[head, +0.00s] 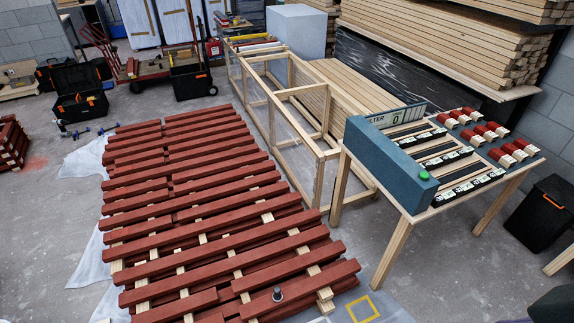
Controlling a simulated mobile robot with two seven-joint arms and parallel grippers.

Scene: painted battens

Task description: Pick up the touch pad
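A small dark grey knob-like object (277,294) stands upright on a red batten near the front edge of the batten stack. It may be the touch pad; at this size I cannot tell for sure. No gripper is around it or touching it. Neither my left nor my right gripper shows in the head view.
Red-painted battens (200,225) lie in layers over pale spacers. To the right, a wooden table (400,222) bears a blue box with a green button (424,175) and several red-and-cream blocks (485,133). A yellow square outline (362,308) marks the front floor.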

